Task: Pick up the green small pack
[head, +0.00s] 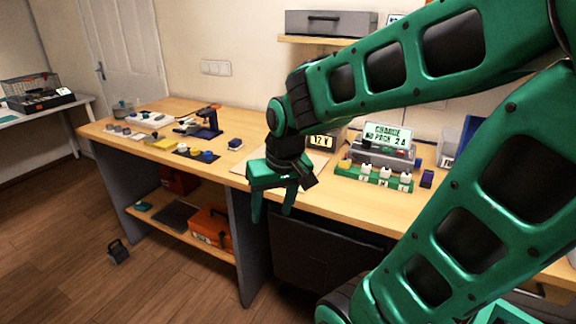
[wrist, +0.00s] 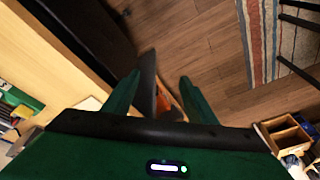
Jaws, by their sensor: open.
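My gripper (head: 272,213) hangs in front of the bench edge with its green fingers pointing down. It is open and empty; in the wrist view its two fingers (wrist: 160,82) stand apart with floor and furniture beyond. A small green item (head: 143,206) lies on the low shelf at the left, well away from my gripper. I cannot tell whether it is the green small pack. A green strip (head: 375,179) with white and yellow pieces stands on the bench right of my gripper, under a sign whose wording is partly legible.
The wooden bench (head: 225,160) carries a blue stand (head: 205,131) and several small parts. An orange toolbox (head: 211,226) sits on the low shelf. A dark block (head: 118,251) is on the floor. Floor at the left front is mostly clear.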

